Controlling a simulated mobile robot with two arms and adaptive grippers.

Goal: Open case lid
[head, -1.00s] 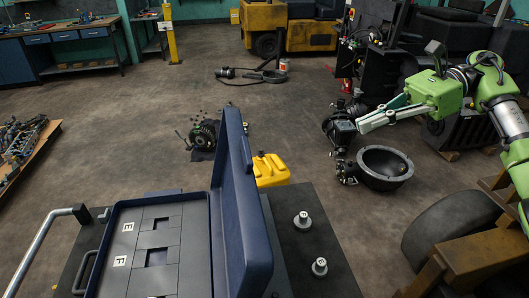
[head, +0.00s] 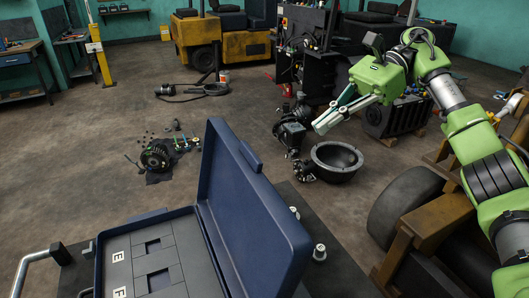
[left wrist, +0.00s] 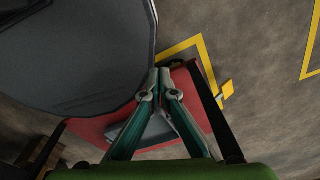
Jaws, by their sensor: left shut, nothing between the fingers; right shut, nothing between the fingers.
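The blue case (head: 97,272) is at the bottom of the head view, with two lettered compartment panels inside. Its blue lid (head: 238,195) stands raised along the right side, leaning right, with its inner face visible. My right gripper (head: 319,126) is shut and empty, well beyond and to the right of the lid, apart from it. My left gripper is outside the head view. In the left wrist view, my left gripper (left wrist: 159,82) is shut and empty; the case cannot be made out there.
The case rests on a dark surface with white-topped knobs (head: 319,252) right of the lid. A metal rail (head: 35,268) is at left. A dark bowl-like housing (head: 337,160) and a gear part (head: 157,156) lie on the floor. The left wrist view shows a red surface (left wrist: 95,128) and a grey panel (left wrist: 85,60).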

